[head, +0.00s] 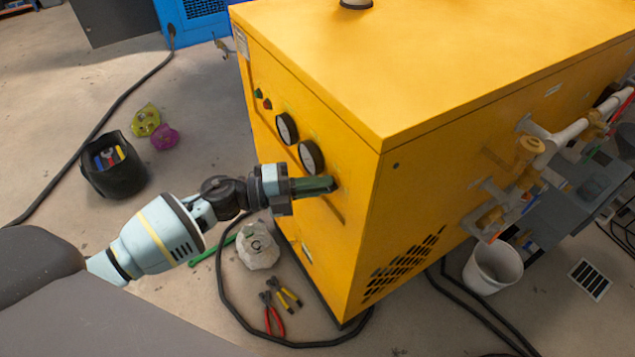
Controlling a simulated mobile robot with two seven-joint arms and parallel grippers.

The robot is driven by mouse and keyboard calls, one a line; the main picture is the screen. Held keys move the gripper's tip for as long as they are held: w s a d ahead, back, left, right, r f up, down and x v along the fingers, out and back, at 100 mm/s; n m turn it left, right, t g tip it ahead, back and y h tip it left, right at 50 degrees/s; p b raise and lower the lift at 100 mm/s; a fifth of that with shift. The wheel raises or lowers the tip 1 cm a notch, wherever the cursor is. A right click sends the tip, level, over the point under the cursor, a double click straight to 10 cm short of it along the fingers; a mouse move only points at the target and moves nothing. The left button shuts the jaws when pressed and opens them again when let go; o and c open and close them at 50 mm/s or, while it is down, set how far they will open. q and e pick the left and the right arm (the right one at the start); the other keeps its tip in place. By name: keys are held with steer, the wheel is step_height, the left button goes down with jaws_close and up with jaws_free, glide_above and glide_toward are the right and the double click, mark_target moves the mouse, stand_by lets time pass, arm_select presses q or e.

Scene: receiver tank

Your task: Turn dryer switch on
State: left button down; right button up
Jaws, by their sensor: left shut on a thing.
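The dryer is a large yellow cabinet (335,225) in the middle of the head view. Its front panel faces left and carries two round gauges (311,157) and small green and red lights or buttons (266,103). My left gripper (332,184) reaches in from the left to this panel, just below the lower gauge. Its dark fingers are shut at the panel face, on what appears to be the dryer switch. The fingers hide the switch, so I cannot tell its position. My right gripper is not in view.
Pipes with valves (530,150) run along the dryer's right side, above a white bucket (493,266). On the floor are a black tool bucket (113,168), pliers (272,313), a green bar (213,249) and a looping black cable (233,310). Floor at left is mostly clear.

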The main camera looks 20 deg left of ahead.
arm_select(q)
steer(key=shift+y, duration=0.3)
steer(key=c, duration=1.5)
jaws_free()
steer(key=b+v, duration=0.1)
steer(key=v, duration=0.6)
steer(key=shift+s+a, duration=0.2)
steer(key=shift+a, duration=0.15)
steer(key=shift+f, duration=0.1)
